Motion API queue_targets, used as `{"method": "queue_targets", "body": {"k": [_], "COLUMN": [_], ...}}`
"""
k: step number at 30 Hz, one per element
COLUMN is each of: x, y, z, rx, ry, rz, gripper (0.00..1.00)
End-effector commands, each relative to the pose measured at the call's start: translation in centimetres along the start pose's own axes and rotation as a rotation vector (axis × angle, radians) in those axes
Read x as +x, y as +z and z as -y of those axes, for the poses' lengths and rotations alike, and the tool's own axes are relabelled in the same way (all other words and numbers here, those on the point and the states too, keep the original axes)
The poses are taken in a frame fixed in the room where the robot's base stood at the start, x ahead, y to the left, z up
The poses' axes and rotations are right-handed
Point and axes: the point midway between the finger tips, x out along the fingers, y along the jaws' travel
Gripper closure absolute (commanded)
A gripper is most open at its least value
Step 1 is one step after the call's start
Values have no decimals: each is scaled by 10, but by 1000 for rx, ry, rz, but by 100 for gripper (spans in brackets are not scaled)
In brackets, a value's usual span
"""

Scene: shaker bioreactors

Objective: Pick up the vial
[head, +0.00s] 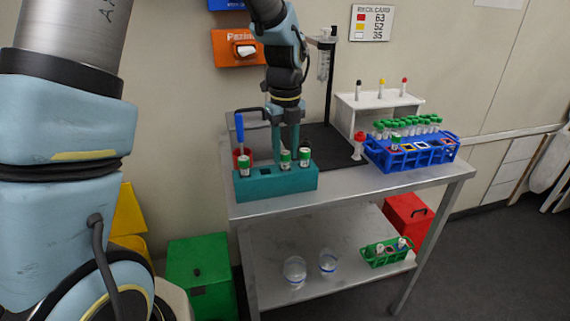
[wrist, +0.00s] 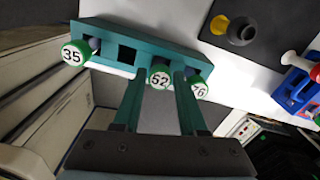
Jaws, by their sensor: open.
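A teal rack (head: 275,185) stands at the left front of the metal table and holds several-slot rows with three green-capped vials: a left vial (head: 244,165), a middle vial (head: 285,159) and a right vial (head: 304,157). In the wrist view the rack (wrist: 205,62) shows caps marked 35 (wrist: 73,54), 52 (wrist: 160,77) and one partly hidden, ending in 6 (wrist: 197,87). An empty square slot lies between 35 and 52. My gripper (head: 286,146) points down over the rack, open, its fingers (wrist: 161,82) on either side of cap 52. Contact cannot be told.
A blue rack (head: 415,158) with many green-capped tubes stands at the right, before a white shelf (head: 380,105). A blue-handled tool (head: 239,130) stands behind the teal rack. A stand (head: 329,90) rises behind. The lower shelf holds beakers (head: 294,271) and a green rack (head: 386,254).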

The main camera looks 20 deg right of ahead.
Motion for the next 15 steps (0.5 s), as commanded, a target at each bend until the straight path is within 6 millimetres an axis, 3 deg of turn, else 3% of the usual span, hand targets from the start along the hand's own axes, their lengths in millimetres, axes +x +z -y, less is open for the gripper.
{"method": "queue_targets", "body": {"k": [6, 12, 15], "x": [20, 21, 21], "y": [0, 0, 0], "z": [0, 0, 0], "rx": [0, -1, -1], "ry": [1, 0, 0], "rz": [0, 1, 1], "gripper": [58, 58, 68]}}
